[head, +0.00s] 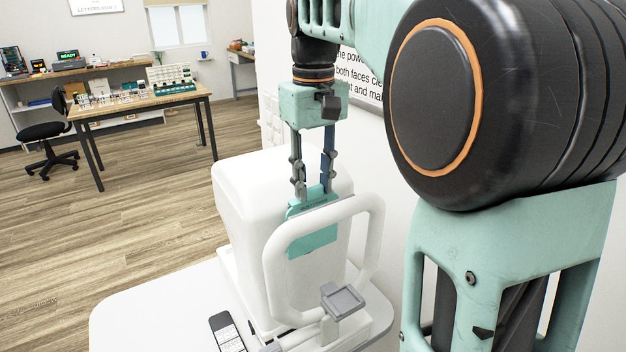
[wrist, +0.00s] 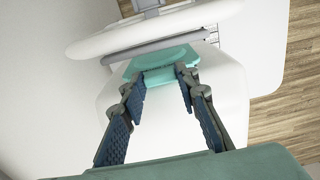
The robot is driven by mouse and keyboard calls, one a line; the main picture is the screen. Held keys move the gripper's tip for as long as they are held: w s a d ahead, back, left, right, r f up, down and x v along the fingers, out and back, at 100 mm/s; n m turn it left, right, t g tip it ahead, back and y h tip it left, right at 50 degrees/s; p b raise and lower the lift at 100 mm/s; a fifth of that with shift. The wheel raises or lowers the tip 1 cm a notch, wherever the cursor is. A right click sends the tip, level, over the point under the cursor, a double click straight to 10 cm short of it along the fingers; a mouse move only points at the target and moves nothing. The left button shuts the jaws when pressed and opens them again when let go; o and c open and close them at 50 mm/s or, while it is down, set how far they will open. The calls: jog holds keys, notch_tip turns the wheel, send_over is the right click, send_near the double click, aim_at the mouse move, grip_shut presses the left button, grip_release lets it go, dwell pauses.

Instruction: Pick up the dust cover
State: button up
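The dust cover seems to be the teal piece (head: 312,240) at the white machine, partly behind its looped white frame. It also shows in the wrist view (wrist: 160,57), just beyond my fingertips. A narrower teal part of it reaches up toward my fingers. My gripper (head: 313,192) points down from above, and its two fingers stand well apart, one on each side of that part. In the wrist view my gripper (wrist: 164,82) shows nothing held along the pads. Whether the tips touch the teal piece is hard to tell.
The white machine (head: 238,195) stands on a white table (head: 140,310). Its looped frame (head: 272,262) is close in front of the teal piece, with a small grey rest (head: 343,300) below. A dark handheld device (head: 226,335) lies nearby. A wooden table (head: 140,103) stands far left.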

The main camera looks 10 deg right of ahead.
jog(key=shift+c, duration=1.1)
jog(key=shift+r+p, duration=2.05)
jog(key=shift+p, duration=0.05)
jog(key=shift+d, duration=0.1)
